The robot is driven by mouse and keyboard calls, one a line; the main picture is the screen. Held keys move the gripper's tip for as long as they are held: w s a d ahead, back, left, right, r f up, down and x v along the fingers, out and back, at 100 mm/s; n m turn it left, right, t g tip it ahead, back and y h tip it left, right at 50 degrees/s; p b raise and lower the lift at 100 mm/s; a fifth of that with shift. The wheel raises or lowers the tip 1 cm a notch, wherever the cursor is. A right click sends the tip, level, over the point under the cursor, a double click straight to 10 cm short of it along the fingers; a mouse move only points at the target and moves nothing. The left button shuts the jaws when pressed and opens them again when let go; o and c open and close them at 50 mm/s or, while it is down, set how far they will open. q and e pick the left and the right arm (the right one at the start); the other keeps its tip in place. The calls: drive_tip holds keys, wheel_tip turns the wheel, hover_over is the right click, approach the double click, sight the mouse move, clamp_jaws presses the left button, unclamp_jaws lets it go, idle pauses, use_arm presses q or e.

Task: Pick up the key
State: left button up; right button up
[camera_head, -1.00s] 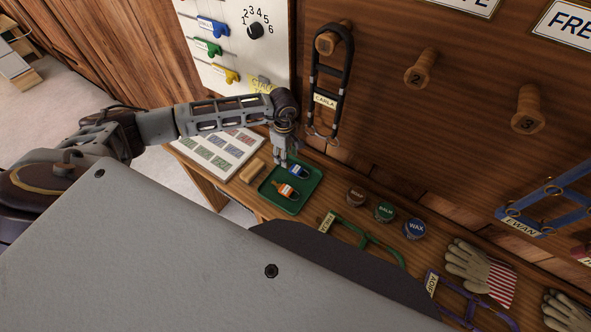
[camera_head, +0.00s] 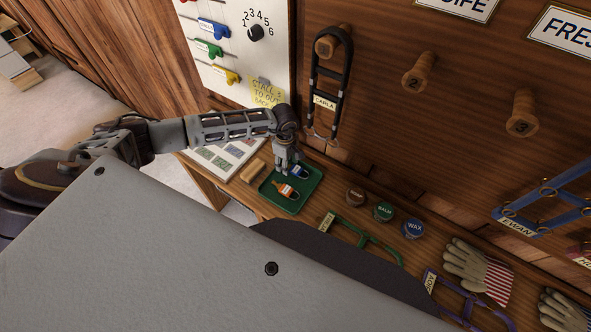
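A green tray (camera_head: 296,206) on the wooden bench holds two small items. One is orange (camera_head: 286,190) with a dark loop, and one is blue and white (camera_head: 299,172). They look like padlocks or key tags; I cannot make out which is the key. My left gripper (camera_head: 284,171) points down over the far left part of the tray, close beside the blue item. Its fingers are too small to tell whether they are open, and I see nothing clearly held. My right gripper is not in view.
A wooden block (camera_head: 252,171) and a white chart board (camera_head: 222,156) lie left of the tray. Tins, including a green balm tin (camera_head: 384,211), stand to its right. A black halter (camera_head: 329,85) hangs from a peg behind. A green halter (camera_head: 365,241) lies in front.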

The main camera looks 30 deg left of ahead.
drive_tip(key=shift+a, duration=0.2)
use_arm(q)
drive_tip(key=c, duration=0.7)
drive_tip(key=shift+c, duration=0.2)
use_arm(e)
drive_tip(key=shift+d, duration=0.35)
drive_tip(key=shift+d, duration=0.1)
use_arm(q)
drive_tip(key=shift+r, duration=0.15)
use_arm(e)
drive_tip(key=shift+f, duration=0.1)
